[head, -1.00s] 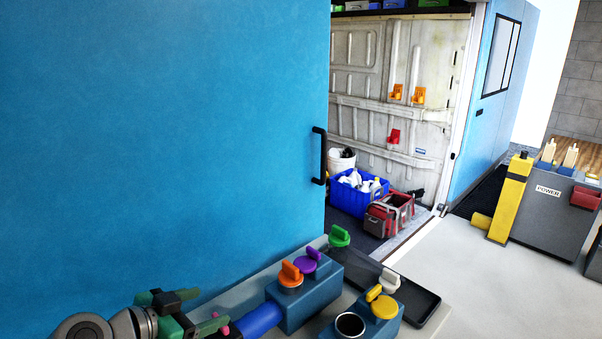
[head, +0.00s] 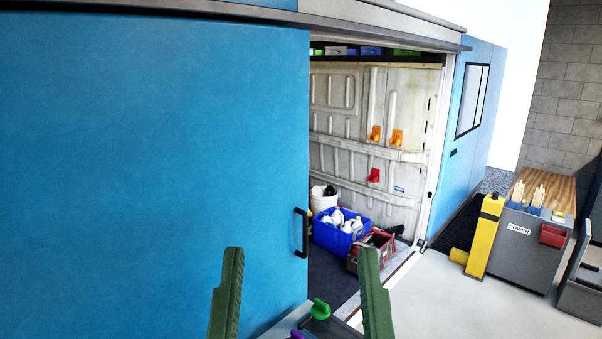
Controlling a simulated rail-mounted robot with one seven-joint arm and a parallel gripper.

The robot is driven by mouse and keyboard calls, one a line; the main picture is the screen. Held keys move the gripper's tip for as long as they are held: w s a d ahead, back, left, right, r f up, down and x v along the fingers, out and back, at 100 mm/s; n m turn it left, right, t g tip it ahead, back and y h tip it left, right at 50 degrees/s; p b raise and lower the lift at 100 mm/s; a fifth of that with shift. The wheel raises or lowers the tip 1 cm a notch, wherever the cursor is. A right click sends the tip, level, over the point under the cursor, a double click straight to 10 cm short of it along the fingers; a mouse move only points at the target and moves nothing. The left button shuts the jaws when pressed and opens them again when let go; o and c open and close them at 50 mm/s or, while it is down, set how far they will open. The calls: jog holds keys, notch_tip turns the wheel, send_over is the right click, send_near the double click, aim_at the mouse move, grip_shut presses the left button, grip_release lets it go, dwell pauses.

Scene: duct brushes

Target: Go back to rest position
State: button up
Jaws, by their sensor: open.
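My gripper (head: 302,290) shows at the bottom of the head view, its two green fingers spread wide apart and pointing up. It is open and nothing is between the fingertips. Below and between the fingers, part of the brush bench (head: 283,327) shows, with a green knob-like cap (head: 320,309) and a purple one (head: 297,335) at the picture's bottom edge. The rest of the bench is out of view.
A blue van side with a sliding door (head: 150,170) and black handle (head: 301,232) fills the left. Inside the open doorway are a blue crate (head: 338,238) and a red tool bag (head: 366,256). A yellow post (head: 485,235) and grey power cabinet (head: 525,255) stand right. Floor between is clear.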

notch_tip(320, 180, up, 22)
jog(key=p, duration=1.7)
jog(key=shift+a+p, duration=0.15)
jog(key=shift+p, duration=0.15)
jog(key=shift+f, duration=0.2)
